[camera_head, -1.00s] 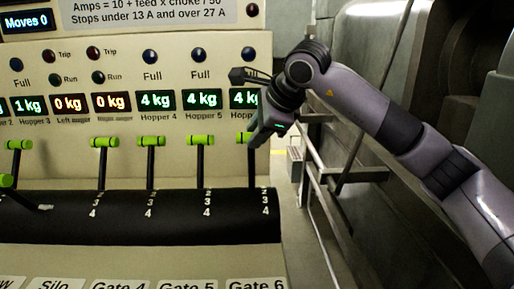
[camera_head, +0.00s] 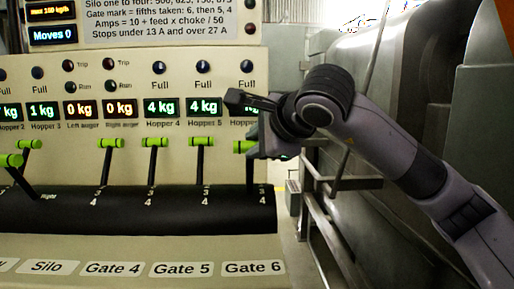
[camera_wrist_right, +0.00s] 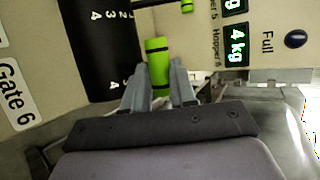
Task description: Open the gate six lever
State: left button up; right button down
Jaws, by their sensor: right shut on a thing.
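The gate six lever (camera_head: 243,147) has a bright green handle on a dark stem, above the white label "Gate 6" (camera_head: 253,268). My right gripper (camera_head: 262,147) is at this handle, at the right end of the lever row, and covers part of it. In the right wrist view the green handle (camera_wrist_right: 158,62) lies between the two grey fingers of the gripper (camera_wrist_right: 160,80), which are shut on it. The lever's stem stands about upright in the head view. My left gripper is not in view.
Other green-handled levers stand to the left, including the gate five lever (camera_head: 201,141) and gate four lever (camera_head: 155,142). The black curved cover (camera_head: 150,212) runs below them. A metal rail (camera_head: 325,215) and dark machinery stand to the right.

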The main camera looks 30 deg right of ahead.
jog(key=shift+s+a+f, duration=0.1)
jog(key=shift+f, duration=0.35)
jog(key=c, duration=0.9)
grip_release()
jog(key=shift+f, duration=0.1)
jog(key=v, duration=0.7)
jog(key=shift+r, duration=0.25)
